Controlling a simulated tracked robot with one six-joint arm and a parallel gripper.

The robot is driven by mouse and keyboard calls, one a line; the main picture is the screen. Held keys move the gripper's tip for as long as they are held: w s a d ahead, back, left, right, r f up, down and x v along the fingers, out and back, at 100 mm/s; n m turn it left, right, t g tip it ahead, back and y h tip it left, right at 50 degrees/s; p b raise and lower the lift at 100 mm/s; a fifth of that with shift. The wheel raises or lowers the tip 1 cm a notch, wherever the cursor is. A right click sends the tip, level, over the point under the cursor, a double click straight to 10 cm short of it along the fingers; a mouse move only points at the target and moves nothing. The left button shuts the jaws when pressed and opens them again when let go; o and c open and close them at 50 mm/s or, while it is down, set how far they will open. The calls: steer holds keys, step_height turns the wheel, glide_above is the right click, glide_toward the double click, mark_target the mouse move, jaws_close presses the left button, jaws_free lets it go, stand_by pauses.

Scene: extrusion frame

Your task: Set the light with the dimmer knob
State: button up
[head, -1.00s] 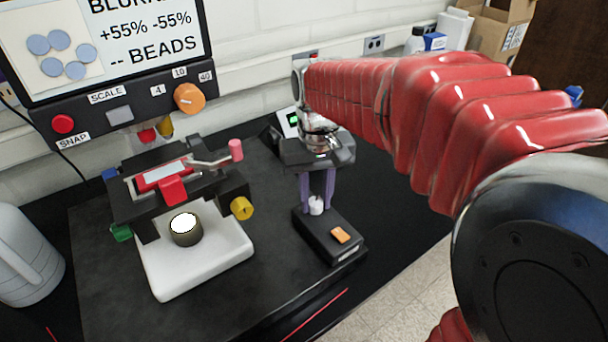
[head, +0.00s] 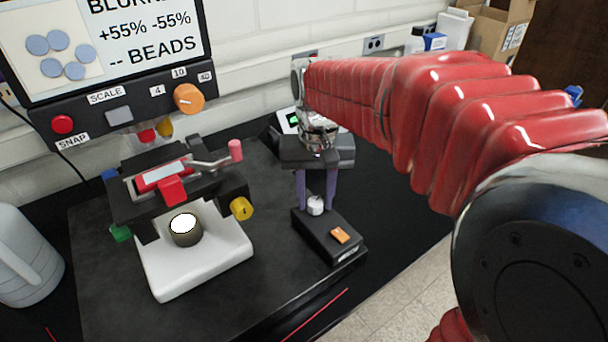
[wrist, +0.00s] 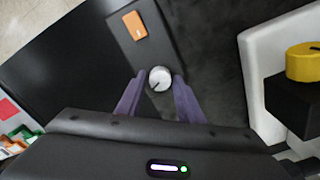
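The dimmer knob (head: 315,205) is a small white round knob on a black box (head: 328,240) that also bears an orange switch. In the wrist view the knob (wrist: 160,78) shows a dark pointer mark toward its lower left. My gripper (head: 316,203) points down over the box, its two purple fingers on either side of the knob. The microscope's light (head: 184,224) shows bright white. The screen (head: 105,40) reads "+55% -55%" and "-- BEADS".
The microscope stage (head: 165,185) with its coloured knobs and white base (head: 200,265) stands left of the dimmer box. The orange scale dial (head: 188,98) and red snap button (head: 62,124) sit under the screen. A grey jug (head: 25,255) stands far left. Dark mat lies clear between base and box.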

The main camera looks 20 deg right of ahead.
mark_target(315, 201)
steer(key=shift+o, duration=1.2)
step_height(315, 201, up, 14)
steer(key=shift+f, duration=0.15)
